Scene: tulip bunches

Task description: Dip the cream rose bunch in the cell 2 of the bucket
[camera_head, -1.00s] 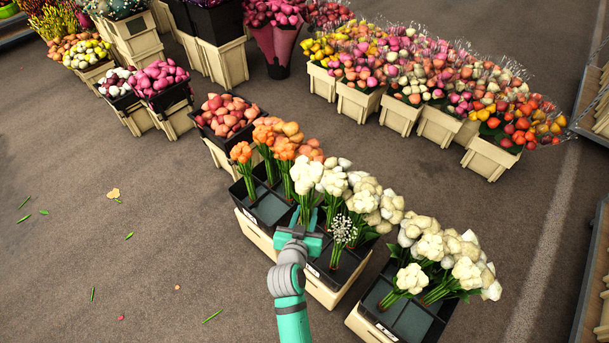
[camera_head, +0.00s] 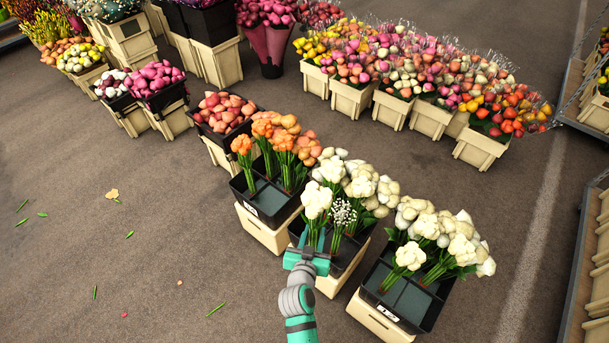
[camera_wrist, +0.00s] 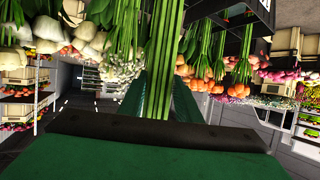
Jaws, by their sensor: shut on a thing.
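My gripper (camera_head: 312,247) is shut on the green stems of a cream rose bunch (camera_head: 316,201). The bunch is upright, cream heads up, over the front left part of the middle black bucket (camera_head: 350,262). In the wrist view, which is upside down, the stems (camera_wrist: 164,60) stand between the two fingers (camera_wrist: 165,104). The lower stem ends are hidden in the head view, so I cannot tell how deep they reach. A small-flowered white bunch (camera_head: 343,213) stands just right of the held one. Cell numbers cannot be read.
More cream bunches (camera_head: 362,187) fill the back of the middle bucket. Open floor lies left.

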